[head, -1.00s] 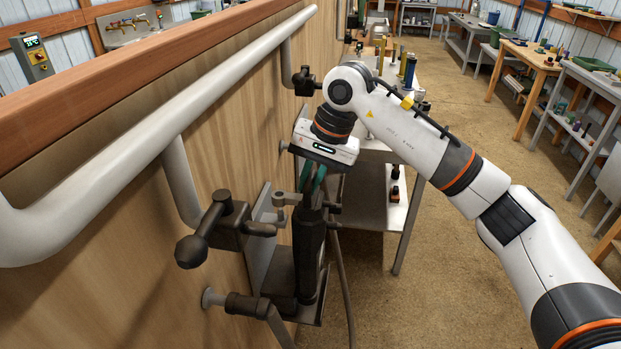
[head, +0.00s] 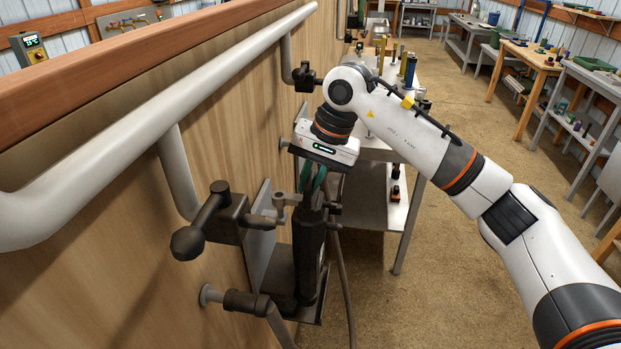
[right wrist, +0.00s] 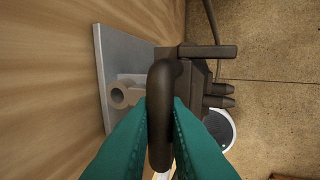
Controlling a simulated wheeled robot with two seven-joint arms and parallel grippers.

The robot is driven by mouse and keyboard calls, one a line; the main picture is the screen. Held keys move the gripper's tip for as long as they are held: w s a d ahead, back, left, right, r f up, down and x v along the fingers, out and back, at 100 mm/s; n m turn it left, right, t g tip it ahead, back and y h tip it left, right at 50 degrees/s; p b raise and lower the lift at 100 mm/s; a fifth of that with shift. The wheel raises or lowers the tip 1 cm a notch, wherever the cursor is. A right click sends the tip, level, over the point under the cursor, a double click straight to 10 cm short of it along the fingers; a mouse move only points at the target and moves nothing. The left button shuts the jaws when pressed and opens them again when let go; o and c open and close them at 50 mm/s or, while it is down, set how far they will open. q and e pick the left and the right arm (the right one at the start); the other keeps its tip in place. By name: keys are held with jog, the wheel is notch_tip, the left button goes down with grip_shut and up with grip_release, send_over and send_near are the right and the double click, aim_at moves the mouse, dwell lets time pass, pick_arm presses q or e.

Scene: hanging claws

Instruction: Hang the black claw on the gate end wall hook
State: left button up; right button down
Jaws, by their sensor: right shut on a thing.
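My right gripper (head: 314,188) points down beside the wooden wall, its teal fingers shut on a dark upright thing that I take for the black claw (head: 308,258). In the right wrist view the fingers (right wrist: 160,125) pinch its rounded dark handle (right wrist: 160,80). A grey plate (head: 262,228) on the wall stands just left of the claw. A grey fitting with a round end (head: 283,199) sticks out from the plate; it also shows in the right wrist view (right wrist: 122,94), left of the handle. I cannot tell whether the claw touches it. My left gripper is out of view.
A dark clamp with a knobbed handle (head: 215,222) and a pipe fitting (head: 243,300) jut from the wall at near left. A white rail (head: 150,118) runs along the wall. A grey table (head: 385,205) stands behind my gripper. The floor to the right is open.

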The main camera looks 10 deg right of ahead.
jog(key=shift+f+b, duration=0.45)
jog(key=shift+f, duration=0.1)
jog(key=shift+f+b, duration=0.9)
jog(key=shift+f, duration=0.3)
jog(key=c, duration=1.4)
grip_release()
jog(key=shift+o, duration=0.2)
